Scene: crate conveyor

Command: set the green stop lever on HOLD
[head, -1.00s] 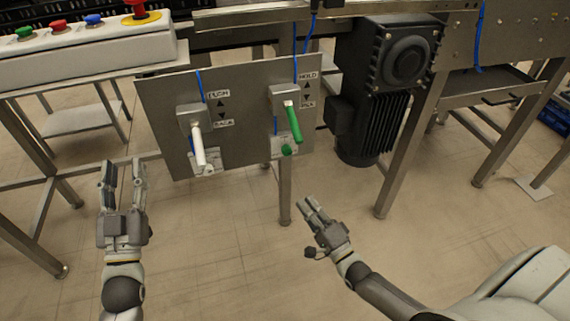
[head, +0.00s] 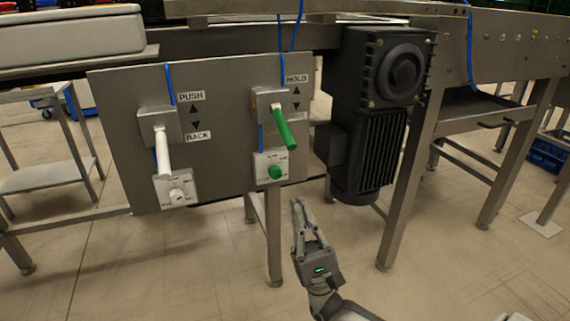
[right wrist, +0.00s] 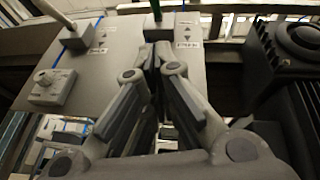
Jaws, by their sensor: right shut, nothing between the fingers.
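The green stop lever (head: 284,128) sticks out of a grey block on the steel control panel (head: 225,112). It slants downward and to the right, away from the HOLD label (head: 297,78) above it. The lower label beside it is hard to read. My right gripper (head: 299,204) is shut and empty, below and slightly right of the lever, apart from it in the head view. In the right wrist view, the closed fingers (right wrist: 160,55) point up towards the panel and partly cover the block under the green lever (right wrist: 155,10). My left gripper is out of view.
A white lever (head: 163,152) with PUSH and BACK labels is on the panel's left. A green knob (head: 275,172) sits below the green lever. A black motor (head: 365,115) stands close to the panel's right. The floor below is open.

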